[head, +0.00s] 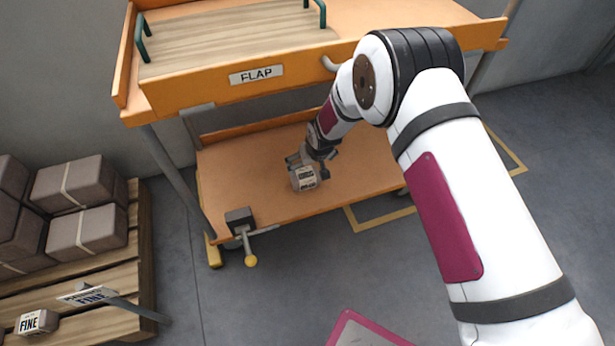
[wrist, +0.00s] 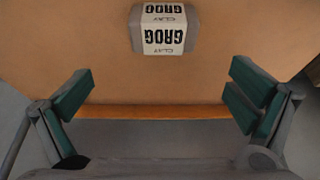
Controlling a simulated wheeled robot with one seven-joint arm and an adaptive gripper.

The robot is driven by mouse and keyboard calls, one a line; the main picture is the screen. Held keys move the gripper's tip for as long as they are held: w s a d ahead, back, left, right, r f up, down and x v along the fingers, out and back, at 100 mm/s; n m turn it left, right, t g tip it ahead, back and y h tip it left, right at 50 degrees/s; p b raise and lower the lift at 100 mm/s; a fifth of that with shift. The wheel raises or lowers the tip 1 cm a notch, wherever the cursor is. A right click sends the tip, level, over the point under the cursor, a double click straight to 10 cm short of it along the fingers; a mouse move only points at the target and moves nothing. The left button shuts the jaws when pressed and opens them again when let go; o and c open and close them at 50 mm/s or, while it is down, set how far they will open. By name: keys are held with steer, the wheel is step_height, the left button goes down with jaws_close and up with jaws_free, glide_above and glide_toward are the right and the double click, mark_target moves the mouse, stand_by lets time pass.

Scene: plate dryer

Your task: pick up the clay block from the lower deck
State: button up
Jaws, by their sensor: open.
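The clay block (head: 304,179) is a small grey block with a white wrapper that reads GROG. It lies on the orange lower deck (head: 250,180) near the deck's middle. In the wrist view the block (wrist: 164,30) is at the top centre, beyond the fingertips. My gripper (head: 307,157) is close to the block in the head view, just behind and above it. In the wrist view my gripper (wrist: 160,90) is open, its green-padded fingers wide apart with nothing between them. The block's far side is partly hidden by the gripper in the head view.
The upper deck with its FLAP label (head: 257,75) overhangs the lower deck. A grey latch box with a yellow-knobbed lever (head: 250,260) sits at the deck's front left corner.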

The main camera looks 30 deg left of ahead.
mark_target(305, 174)
steer(key=b+x, duration=0.2)
steer(key=x, duration=0.4)
steer(key=shift+f, duration=0.3)
steer(key=f+b, duration=0.1)
steer(key=f, duration=0.1)
steer(key=a+f+b, duration=0.1)
steer(key=f+b, duration=0.1)
steer(key=shift+f, duration=0.1)
steer(key=shift+w+a+f+b, duration=0.25)
steer(key=shift+f+b, duration=0.1)
steer(key=shift+f, duration=0.15)
steer(key=shift+r, duration=0.1)
steer(key=c, duration=1.7)
